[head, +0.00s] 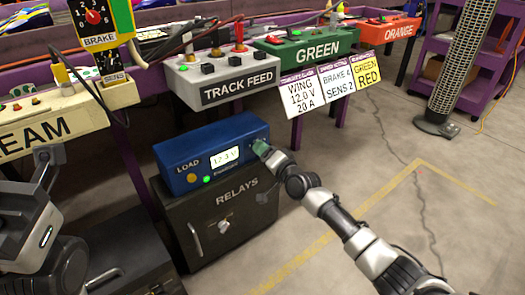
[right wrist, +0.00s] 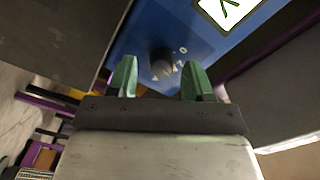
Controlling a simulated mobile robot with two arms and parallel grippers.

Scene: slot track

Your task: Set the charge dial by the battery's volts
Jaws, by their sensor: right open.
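A blue LOAD box (head: 190,165) has a lit display (head: 224,157) that seems to read about 12.4 V, too small to be sure. My right gripper (head: 261,148) is at the box's right end, its green fingers open. In the right wrist view, a dark round knob (right wrist: 162,60) with white marks around it is on the blue face, between and beyond the open fingertips (right wrist: 161,72). I cannot tell whether they touch it. My left arm is at the left edge; its grey end (head: 47,157) shows no clear finger gap. No battery is clearly recognisable.
The box stands on a black RELAYS cabinet (head: 212,220). Above are the TRACK FEED panel (head: 222,72), GREEN panel (head: 308,47) and a card (head: 302,92) reading WING 12.0 V 20 A. A red BRAKE dial (head: 93,17) is top left.

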